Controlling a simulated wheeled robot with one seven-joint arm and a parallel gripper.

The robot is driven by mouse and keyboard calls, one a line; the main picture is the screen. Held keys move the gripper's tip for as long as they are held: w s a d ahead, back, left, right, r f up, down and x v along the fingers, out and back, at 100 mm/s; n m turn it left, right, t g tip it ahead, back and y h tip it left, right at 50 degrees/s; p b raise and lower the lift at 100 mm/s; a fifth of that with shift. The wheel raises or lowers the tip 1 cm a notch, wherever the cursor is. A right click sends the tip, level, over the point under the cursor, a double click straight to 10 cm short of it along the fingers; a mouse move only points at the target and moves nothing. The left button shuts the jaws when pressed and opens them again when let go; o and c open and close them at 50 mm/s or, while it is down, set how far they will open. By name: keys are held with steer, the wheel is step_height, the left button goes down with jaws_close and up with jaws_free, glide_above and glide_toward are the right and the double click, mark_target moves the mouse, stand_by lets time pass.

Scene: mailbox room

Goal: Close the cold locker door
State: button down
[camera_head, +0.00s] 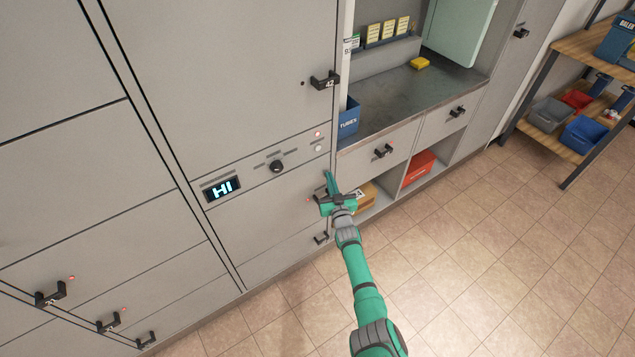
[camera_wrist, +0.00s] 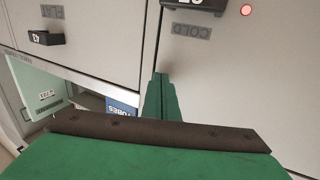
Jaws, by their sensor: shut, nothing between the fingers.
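The cold locker door (camera_head: 265,205) is the grey panel below the lit "HI" display. It looks about flush with the panels around it; a small gap cannot be ruled out. In the wrist view its face (camera_wrist: 215,75) carries an upside-down "COLD" label (camera_wrist: 190,31), a black handle (camera_wrist: 195,4) and a red light (camera_wrist: 246,10). My gripper (camera_head: 328,180) is shut and empty at the door's right edge, hiding its handle in the head view. In the wrist view my gripper (camera_wrist: 161,80) points at the seam beside the door; contact cannot be told.
Door 42 (camera_head: 225,50) above looks shut. To the right are a counter (camera_head: 400,97) with a blue "TUBES" bin (camera_head: 349,118), drawers (camera_head: 385,160) and an open shelf with a red box (camera_head: 418,168). A rack (camera_head: 580,45) stands far right. The tiled floor (camera_head: 480,260) is clear.

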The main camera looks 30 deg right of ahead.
steer(key=shift+w+a+r, duration=0.2)
steer(key=shift+w+r, duration=0.05)
steer(key=shift+w, duration=0.2)
steer(key=shift+w+a+r, duration=0.15)
steer(key=shift+w+r, duration=0.05)
steer(key=shift+w, duration=0.25)
steer(key=s+d+f, duration=0.1)
steer(key=s+d, duration=0.1)
steer(key=s, duration=1.3)
steer(key=shift+d, duration=0.35)
